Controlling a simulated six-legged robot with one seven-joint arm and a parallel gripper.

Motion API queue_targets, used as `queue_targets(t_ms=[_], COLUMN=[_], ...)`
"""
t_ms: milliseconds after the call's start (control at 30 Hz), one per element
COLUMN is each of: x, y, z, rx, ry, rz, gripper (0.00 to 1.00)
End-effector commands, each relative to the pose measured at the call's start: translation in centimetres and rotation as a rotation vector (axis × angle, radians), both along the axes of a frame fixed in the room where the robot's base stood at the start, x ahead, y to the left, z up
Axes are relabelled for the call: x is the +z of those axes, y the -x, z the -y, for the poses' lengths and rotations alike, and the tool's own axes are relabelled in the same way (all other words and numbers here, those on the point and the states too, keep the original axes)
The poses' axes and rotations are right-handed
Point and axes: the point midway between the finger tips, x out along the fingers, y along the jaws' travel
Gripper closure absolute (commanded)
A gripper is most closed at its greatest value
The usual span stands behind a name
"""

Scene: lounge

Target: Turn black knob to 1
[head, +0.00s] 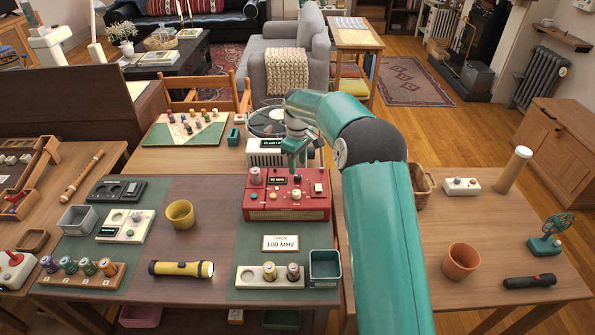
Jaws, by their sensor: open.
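A red control box (287,207) stands at the back middle of the near table. Its top carries a small lit display (278,180), a pale knob (296,195), a white switch plate (318,188) and other small controls. I cannot make out for sure which control is the black knob, nor any number marks around it. My gripper (294,166) is open and points down just above the back part of the red box. My gripper hides part of the box top there, and I cannot tell whether it touches a control.
A card reading "100 MHz" (280,243) stands in front of the box. A wicker basket (421,185) stands right, beyond my arm.

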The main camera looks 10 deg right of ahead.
Motion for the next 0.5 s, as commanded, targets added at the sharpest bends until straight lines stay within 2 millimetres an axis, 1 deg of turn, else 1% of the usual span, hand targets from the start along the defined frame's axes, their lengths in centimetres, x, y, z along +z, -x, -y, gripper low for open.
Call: queue_targets(t_ms=[33, 200, 333, 400, 500], x=[1.3, 5.1, 7.2, 8.0, 8.7], y=[0.0, -0.1, 0.0, 0.0, 0.0], z=[0.0, 0.0, 0.0, 0.0, 0.0], rx=[0.000, -0.001, -0.001, 0.000, 0.000], ry=[0.000, -0.001, -0.001, 0.000, 0.000], rz=[0.004, 0.005, 0.002, 0.001, 0.000], gripper=[0.55, 0.55, 0.55, 0.55, 0.55])
